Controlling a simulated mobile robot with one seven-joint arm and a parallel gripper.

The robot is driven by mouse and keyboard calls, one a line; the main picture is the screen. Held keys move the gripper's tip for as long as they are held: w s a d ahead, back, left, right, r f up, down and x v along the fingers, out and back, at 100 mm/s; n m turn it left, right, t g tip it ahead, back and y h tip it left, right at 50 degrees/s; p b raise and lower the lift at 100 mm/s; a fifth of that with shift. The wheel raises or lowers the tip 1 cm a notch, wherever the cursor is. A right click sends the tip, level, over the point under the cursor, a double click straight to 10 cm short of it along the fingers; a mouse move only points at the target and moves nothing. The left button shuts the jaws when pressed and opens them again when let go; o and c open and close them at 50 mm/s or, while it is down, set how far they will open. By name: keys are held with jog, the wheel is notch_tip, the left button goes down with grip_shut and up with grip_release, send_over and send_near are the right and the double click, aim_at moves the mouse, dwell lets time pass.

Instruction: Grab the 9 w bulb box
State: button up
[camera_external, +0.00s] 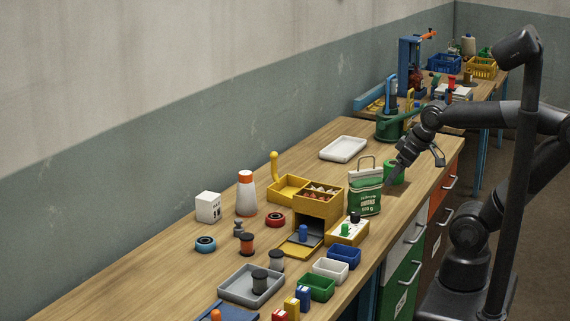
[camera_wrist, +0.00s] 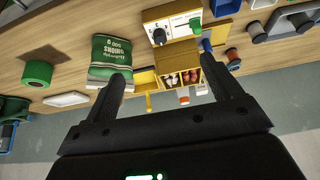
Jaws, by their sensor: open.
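No box label reading 9 W is legible to me. A small white box (camera_external: 208,207) with dark print stands on the bench at the left in the external view; its print is too small to read. My gripper (camera_external: 391,182) is open and empty above the right side of the bench, beside the green sack (camera_external: 365,197) and far from these boxes. In the wrist view my gripper (camera_wrist: 162,62) shows both fingers apart.
A yellow compartment box (camera_external: 318,204), an orange-topped white bottle (camera_external: 246,196), a grey tray (camera_external: 251,285) with spools, and blue, white and green bins (camera_external: 316,287) crowd the bench. A white tray (camera_external: 343,149) lies behind. The left bench surface is clearer.

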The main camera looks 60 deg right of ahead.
jog(key=w+a+r, duration=0.1)
jog(key=w+r, duration=0.4)
jog(key=w, duration=0.8)
send_over(208, 197)
jog(key=s, duration=0.3)
notch_tip(208, 197, down, 15)
jog(key=x, duration=0.5)
jog(key=shift+w+d+f, duration=0.1)
jog(key=shift+f, duration=0.05)
jog(key=shift+d+x, duration=0.2)
jog(key=shift+x, duration=1.1)
jog(key=shift+d+x, duration=0.15)
jog(key=shift+x, duration=1.1)
jog(key=shift+c, duration=0.3)
jog(key=c, duration=1.1)
